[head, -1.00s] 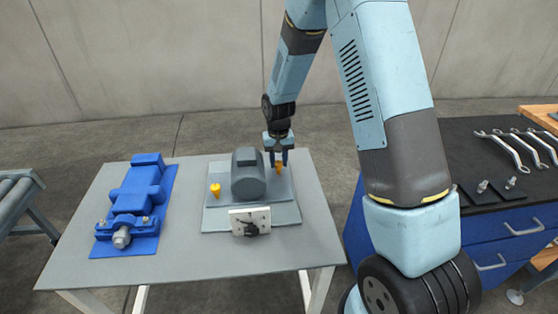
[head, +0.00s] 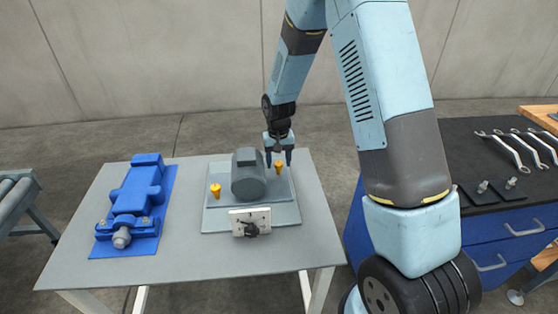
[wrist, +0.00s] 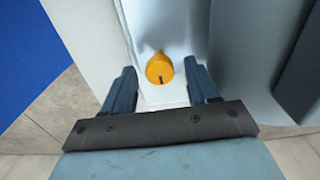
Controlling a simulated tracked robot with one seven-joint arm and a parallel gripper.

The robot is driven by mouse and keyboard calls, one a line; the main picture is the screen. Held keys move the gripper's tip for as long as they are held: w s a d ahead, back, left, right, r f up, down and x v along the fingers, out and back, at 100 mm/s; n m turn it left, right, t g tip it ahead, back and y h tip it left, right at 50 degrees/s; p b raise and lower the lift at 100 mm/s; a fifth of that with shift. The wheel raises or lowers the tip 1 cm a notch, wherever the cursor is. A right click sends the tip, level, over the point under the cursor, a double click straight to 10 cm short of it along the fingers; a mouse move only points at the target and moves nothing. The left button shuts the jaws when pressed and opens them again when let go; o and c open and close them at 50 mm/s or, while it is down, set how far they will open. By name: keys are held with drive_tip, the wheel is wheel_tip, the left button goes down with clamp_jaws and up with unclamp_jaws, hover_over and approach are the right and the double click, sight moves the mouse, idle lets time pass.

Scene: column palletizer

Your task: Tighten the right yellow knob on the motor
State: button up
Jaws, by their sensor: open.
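The grey motor (head: 248,178) sits on a light grey plate (head: 213,223) on the table. The right yellow knob (head: 279,165) stands on the plate beside the motor's right side. The left yellow knob (head: 215,190) stands at the motor's left. My gripper (head: 278,161) points down at the right knob, open, with one finger on each side of it. In the wrist view, the yellow knob (wrist: 159,68) lies between the two spread fingers of my gripper (wrist: 162,72), with a gap on both sides. Whether the fingertips are level with the knob is hard to tell.
A white panel with a dark handle (head: 249,222) stands at the plate's front edge. A blue machine (head: 136,195) lies on the left of the table (head: 190,265). A blue drawer cabinet with a black top (head: 485,150) stands right, holding several wrenches (head: 505,150).

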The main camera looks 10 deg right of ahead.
wheel_tip(320, 180, up, 14)
drive_tip(key=shift+f, duration=0.15)
idle(0.4)
wheel_tip(320, 180, up, 9)
drive_tip(key=t, duration=0.1)
hover_over(278, 163)
drive_tip(key=s+d, duration=0.5)
drive_tip(key=s+d+r+t, duration=0.2)
drive_tip(key=s+d+r, duration=0.3)
drive_tip(key=s+r, duration=0.3)
drive_tip(key=s+d+r+t, duration=0.1)
drive_tip(key=s+d+r, duration=0.1)
drive_tip(key=s, duration=0.6)
drive_tip(key=s+d+r+t, duration=0.1)
drive_tip(key=s+d+r, duration=0.1)
drive_tip(key=s, duration=0.7)
drive_tip(key=shift+d+t, duration=0.3)
drive_tip(key=shift+d, duration=0.1)
drive_tip(key=shift+s+r, duration=0.1)
